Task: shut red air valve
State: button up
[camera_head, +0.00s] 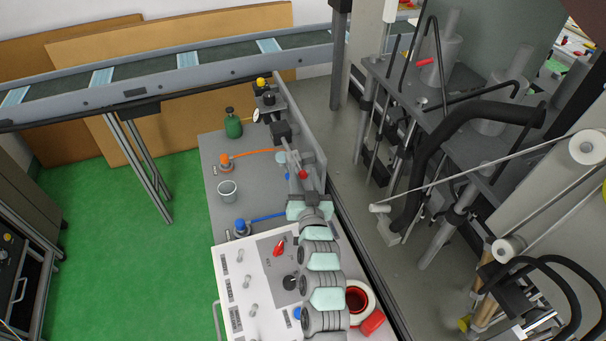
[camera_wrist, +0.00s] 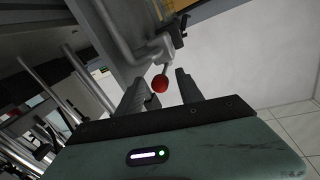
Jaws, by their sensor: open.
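The red air valve shows in the wrist view as a red ball knob (camera_wrist: 160,85) on a short stem, below a grey valve body (camera_wrist: 156,50) on a pipe. In the head view the red knob (camera_head: 303,174) shows beside the fingers at the far end of my arm. My gripper (camera_wrist: 160,77) is open, with one finger on each side of the knob in the picture. Gaps show on both sides, so it does not hold the knob. I cannot tell how deep the knob sits between the fingers. In the head view the fingers of my gripper (camera_head: 297,182) are partly hidden.
A white control panel (camera_head: 255,285) with a red switch (camera_head: 279,246) lies under my arm. A conveyor (camera_head: 150,72) runs behind. Machine posts and hoses crowd the right.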

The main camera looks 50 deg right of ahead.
jog(key=shift+w+d+r, duration=0.1)
jog(key=shift+w+d, duration=0.2)
jog(key=shift+w, duration=0.05)
grip_shut()
dwell(0.3)
dwell(1.0)
